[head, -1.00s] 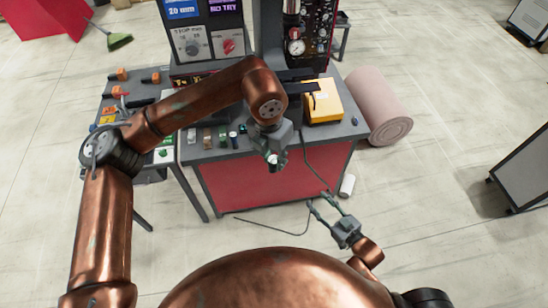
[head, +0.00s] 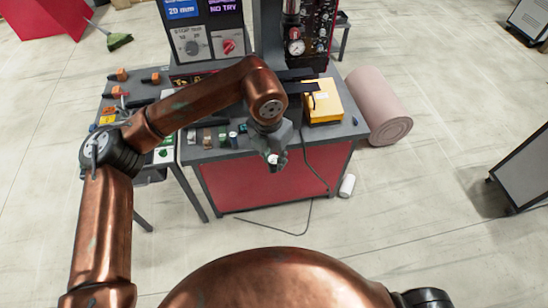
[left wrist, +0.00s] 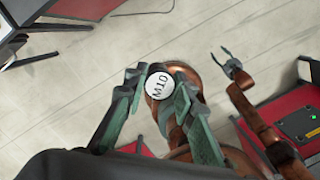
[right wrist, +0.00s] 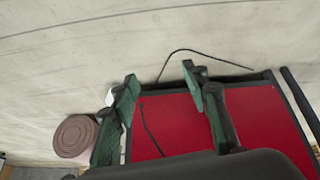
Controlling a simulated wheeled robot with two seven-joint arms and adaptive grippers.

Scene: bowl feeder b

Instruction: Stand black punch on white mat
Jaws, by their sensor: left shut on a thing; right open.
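My left gripper (head: 272,157) is shut on a small cylinder, held in the air in front of the bench. The cylinder's round white end (left wrist: 160,87), marked M10, faces the left wrist camera between the fingers. Its sides are mostly hidden, so I cannot tell whether it is the black punch. A white patch (head: 158,158) with a green thing on it lies on the left side table; I cannot tell whether it is the white mat. My right gripper (right wrist: 160,76) is open and empty, facing the bench's red front; it also shows in the left wrist view (left wrist: 232,66).
The grey-topped bench (head: 300,143) carries a yellow box (head: 323,103) and several small parts along its left front edge. Orange-handled tools lie on the side table. A pink roll (head: 380,105) and a white cylinder (head: 347,186) lie on the floor. A dark cable trails below the bench.

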